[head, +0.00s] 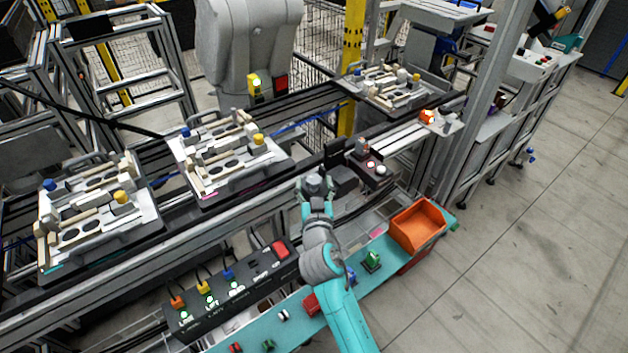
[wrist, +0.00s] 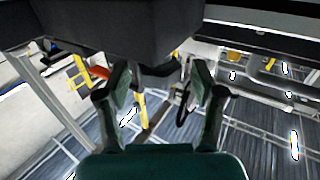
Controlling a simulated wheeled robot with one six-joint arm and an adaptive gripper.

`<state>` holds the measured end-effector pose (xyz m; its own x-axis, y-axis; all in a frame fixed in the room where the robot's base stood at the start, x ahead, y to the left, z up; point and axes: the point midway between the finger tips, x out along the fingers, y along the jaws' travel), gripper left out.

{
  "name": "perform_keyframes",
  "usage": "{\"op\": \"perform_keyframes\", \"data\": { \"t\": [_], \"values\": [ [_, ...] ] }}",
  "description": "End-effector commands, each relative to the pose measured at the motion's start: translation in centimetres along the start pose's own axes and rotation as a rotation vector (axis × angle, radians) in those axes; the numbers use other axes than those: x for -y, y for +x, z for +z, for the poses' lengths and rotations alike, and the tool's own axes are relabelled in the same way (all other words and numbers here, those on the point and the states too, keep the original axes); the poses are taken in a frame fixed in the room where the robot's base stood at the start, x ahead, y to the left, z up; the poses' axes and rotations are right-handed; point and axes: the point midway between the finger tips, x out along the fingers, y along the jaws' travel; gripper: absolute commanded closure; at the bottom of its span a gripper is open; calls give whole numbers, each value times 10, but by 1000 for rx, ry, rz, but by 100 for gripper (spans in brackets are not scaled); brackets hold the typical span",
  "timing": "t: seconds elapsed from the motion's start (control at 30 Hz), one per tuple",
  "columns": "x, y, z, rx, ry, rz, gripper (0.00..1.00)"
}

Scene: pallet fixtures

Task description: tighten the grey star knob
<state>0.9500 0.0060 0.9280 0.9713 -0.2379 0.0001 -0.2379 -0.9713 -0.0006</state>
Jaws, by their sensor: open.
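My gripper (head: 316,184) shows end-on at the tip of my teal and grey arm, near the front edge of the conveyor line. In the wrist view its two dark fingers (wrist: 161,92) are apart with nothing held between them. I cannot single out a grey star knob in either view. Three pallet fixtures stand on the line: a left one (head: 148,222), a middle one (head: 205,190) and a far right one (head: 437,97). The left and middle ones carry a blue and a yellow knob. My gripper is to the right of the middle fixture and apart from it.
A black control box (head: 225,297) with coloured plugs and a red button lies front left of my arm. An orange bin (head: 417,226) stands on the teal shelf (head: 379,247) to the right. A metal post (head: 487,90) rises beyond. The floor at right is clear.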

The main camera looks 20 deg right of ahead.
Motion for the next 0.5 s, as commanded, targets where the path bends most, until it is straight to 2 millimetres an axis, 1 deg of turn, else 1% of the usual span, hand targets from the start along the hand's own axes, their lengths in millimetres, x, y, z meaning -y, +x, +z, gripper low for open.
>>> {"op": "perform_keyframes", "data": {
  "t": [0.03, 0.1, 0.2, 0.5],
  "values": [
    [0, 6, 0, 0, 0, 1, 33],
    [0, 12, 0, -1, 0, 1, 33],
    [0, 16, 0, 0, -1, 1, 33],
    [0, 17, 0, 0, -1, 0, 33]
  ]
}}
